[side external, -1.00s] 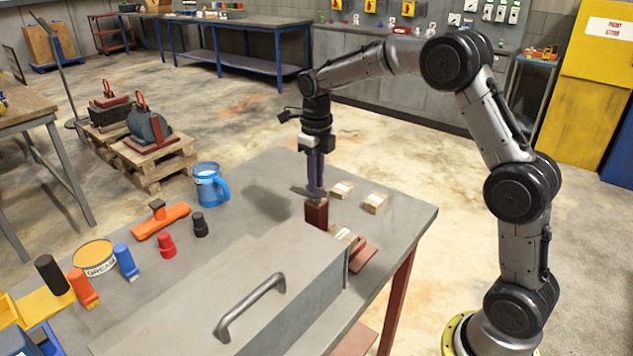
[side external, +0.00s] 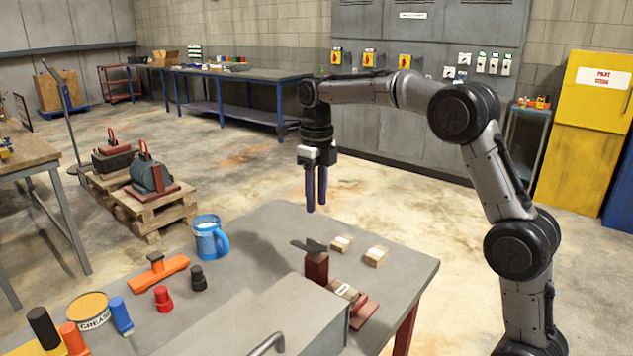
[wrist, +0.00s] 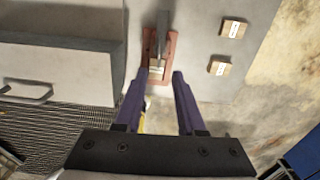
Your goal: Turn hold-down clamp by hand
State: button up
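The hold-down clamp is a dark red block (side external: 317,267) with a flat grey bar (side external: 309,247) across its top, near the back of the grey bench. In the wrist view the grey bar (wrist: 162,35) points away from the fingers, over a reddish base with a small labelled block (wrist: 156,70) in it. My gripper (side external: 316,208) hangs above the clamp, apart from it, with its purple fingers pointing down. In the wrist view the two fingers (wrist: 158,80) stand apart with nothing between them.
Two wooden blocks (side external: 342,243) (side external: 376,256) lie right of the clamp. A large grey box with a handle (side external: 266,345) fills the bench's front. A blue mug (side external: 208,238), an orange tool (side external: 160,272) and several coloured items stand to the left.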

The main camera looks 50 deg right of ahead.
jog(key=shift+r, duration=1.95)
